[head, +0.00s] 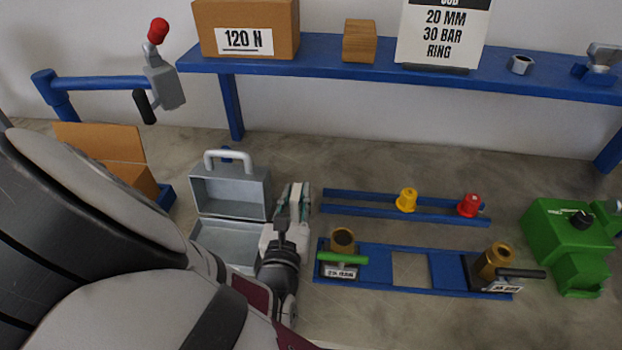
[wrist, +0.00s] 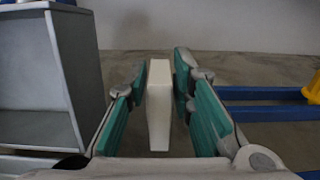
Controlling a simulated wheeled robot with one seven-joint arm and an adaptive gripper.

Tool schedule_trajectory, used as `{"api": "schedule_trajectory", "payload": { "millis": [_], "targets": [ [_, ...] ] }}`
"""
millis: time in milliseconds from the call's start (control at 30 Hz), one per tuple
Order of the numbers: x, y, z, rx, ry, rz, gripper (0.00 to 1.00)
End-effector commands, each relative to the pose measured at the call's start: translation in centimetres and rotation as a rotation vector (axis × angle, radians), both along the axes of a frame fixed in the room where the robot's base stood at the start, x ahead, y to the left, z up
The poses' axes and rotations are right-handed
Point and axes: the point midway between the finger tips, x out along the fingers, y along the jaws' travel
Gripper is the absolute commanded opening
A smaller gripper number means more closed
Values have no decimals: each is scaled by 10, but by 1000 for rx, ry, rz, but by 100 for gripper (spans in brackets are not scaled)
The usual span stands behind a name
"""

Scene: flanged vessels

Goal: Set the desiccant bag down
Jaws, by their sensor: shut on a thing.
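The desiccant bag (wrist: 159,112) is a slim, off-white block standing upright between the teal pads of my gripper (wrist: 160,85) in the wrist view. My gripper is shut on it. In the head view my gripper (head: 293,203) points away from me, just right of the open grey metal box (head: 230,229). The bag is mostly hidden by the fingers there. Whether the bag touches the surface below cannot be told.
The grey box also shows at the left of the wrist view (wrist: 76,75). Right of my gripper are blue rails (head: 345,208) with yellow (head: 406,200) and red (head: 470,205) caps, and a blue plate (head: 443,271) with two brass-topped fittings. A green device (head: 560,235) stands far right.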

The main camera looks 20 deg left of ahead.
Motion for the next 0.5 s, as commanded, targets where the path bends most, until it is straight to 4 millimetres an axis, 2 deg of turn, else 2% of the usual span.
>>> {"api": "schedule_trajectory", "payload": {
  "millis": [67,433,467,500],
  "targets": [
    [1,0,-9,-1,-1,1,0],
    [0,0,-11,0,-1,0,0],
    [0,0,-12,0,0,0,24],
    [0,0,-11,0,-1,0,33]
  ]
}}
